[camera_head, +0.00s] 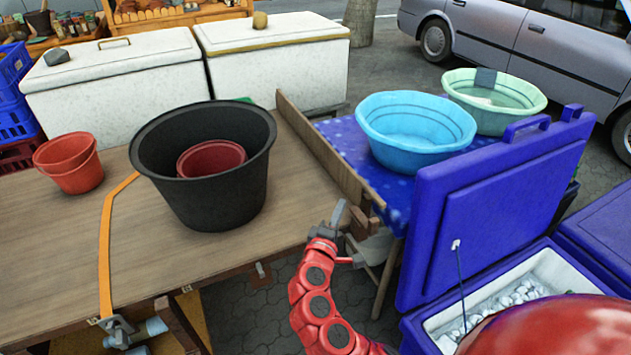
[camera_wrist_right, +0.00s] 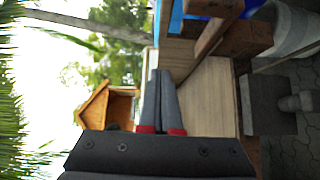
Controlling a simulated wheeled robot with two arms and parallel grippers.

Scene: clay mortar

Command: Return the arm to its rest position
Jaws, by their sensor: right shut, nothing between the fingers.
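My right arm, red and segmented, rises from the bottom middle of the head view. Its grey right gripper (camera_head: 339,212) is at the table's right edge, beside the upright wooden board. In the right wrist view the two grey fingers of the right gripper (camera_wrist_right: 160,76) lie together, shut and empty. They point along the wooden table (camera_head: 60,255), whose top also shows in that view (camera_wrist_right: 208,100). My left gripper is in neither view.
Right of the arm are an open blue cooler (camera_head: 495,215) and blue (camera_head: 415,150) and green (camera_head: 525,120) basins. Paved floor shows below the gripper.

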